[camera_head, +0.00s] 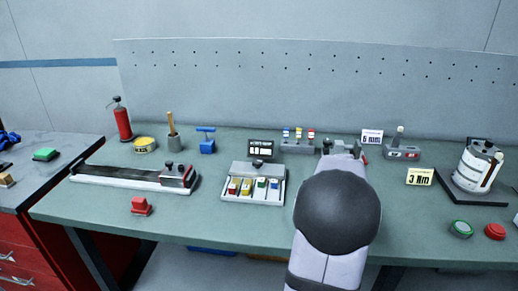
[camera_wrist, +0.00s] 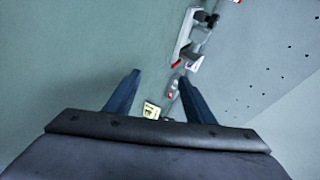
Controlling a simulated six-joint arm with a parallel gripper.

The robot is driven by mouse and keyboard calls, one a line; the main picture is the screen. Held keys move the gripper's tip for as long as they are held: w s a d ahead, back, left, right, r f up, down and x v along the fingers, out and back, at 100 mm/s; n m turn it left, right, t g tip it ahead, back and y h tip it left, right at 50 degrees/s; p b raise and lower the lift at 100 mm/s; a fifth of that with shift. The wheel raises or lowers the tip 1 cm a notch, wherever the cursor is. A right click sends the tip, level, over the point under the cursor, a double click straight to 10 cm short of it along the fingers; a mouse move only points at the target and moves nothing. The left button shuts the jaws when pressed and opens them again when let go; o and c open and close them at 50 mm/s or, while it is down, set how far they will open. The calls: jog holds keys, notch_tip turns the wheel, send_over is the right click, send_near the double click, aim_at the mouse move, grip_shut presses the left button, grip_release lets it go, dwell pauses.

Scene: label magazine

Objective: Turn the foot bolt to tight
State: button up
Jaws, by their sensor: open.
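I cannot make out the foot bolt in either view. In the head view my arm covers part of a grey device (camera_head: 327,146) on the bench. That device seems to show at the top of the wrist view (camera_wrist: 185,40), with a red part. My gripper (camera_wrist: 158,88) is open and empty in the wrist view, its two dark fingers apart above the bench; in the head view it is hidden behind my arm. A "3 Nm" card (camera_head: 419,177) and a "6 mm" card (camera_head: 371,137) stand on the bench. The yellow card also shows between the fingers (camera_wrist: 151,110).
A small box with red displays (camera_head: 402,153) stands behind the yellow card. A white drum (camera_head: 476,168) stands on a dark base at right, near green (camera_head: 461,229) and red (camera_head: 495,231) buttons. A tray of coloured blocks (camera_head: 265,197) is left of my arm.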

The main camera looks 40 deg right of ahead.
jog(key=w+a+r+n+t+p, duration=0.1)
jog(key=w+n+p, duration=0.35)
jog(key=n, duration=0.25)
jog(key=n+t+y+p, duration=0.6)
jog(key=n+t, duration=0.1)
jog(key=n, duration=1)
send_near(258, 162)
jog(key=shift+x, duration=0.8)
jog(key=shift+p+x, duration=0.95)
jog(key=shift+x, duration=2.75)
jog(key=c, duration=1.1)
